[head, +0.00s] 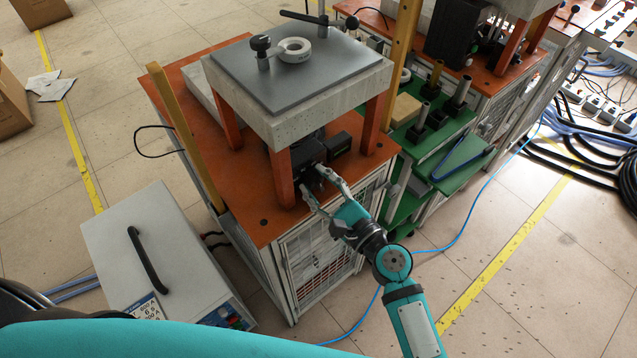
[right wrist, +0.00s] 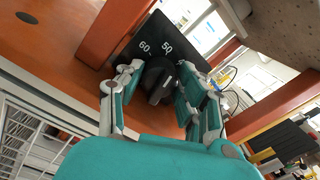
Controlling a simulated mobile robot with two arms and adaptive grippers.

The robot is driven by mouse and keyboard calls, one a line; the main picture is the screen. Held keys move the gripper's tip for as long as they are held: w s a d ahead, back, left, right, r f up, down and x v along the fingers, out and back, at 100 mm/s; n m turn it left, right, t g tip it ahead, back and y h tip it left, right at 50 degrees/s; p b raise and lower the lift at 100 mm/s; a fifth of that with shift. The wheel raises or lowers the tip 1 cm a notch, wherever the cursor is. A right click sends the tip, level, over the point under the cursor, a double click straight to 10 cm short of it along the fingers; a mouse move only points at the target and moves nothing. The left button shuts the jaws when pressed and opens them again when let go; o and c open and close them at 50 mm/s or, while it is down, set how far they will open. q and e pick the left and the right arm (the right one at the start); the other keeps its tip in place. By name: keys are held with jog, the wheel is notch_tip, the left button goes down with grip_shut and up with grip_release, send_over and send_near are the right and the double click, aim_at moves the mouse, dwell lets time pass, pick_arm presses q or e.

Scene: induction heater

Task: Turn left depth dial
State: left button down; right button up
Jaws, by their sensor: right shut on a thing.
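The black depth dial (right wrist: 160,82) sits on a dark plate with the white numbers 50 and 60 (right wrist: 150,42) in the right wrist view. My right gripper (right wrist: 156,76) has one finger on each side of the dial and is shut on it. In the head view my right gripper (head: 314,180) reaches in at the front of a black box (head: 306,158) under the raised grey plate. The dial's face is hard to make out there. My left gripper is not in view.
Orange legs (head: 280,178) of the raised plate (head: 300,72) stand close to my right gripper. The orange table top (head: 245,200) has bare room left of it. A grey cabinet (head: 165,240) stands at lower left. Green shelves (head: 440,135) hold parts at right.

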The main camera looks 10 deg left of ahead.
jog(key=o, duration=1.1)
jog(key=shift+o, duration=0.2)
jog(key=v, duration=1.2)
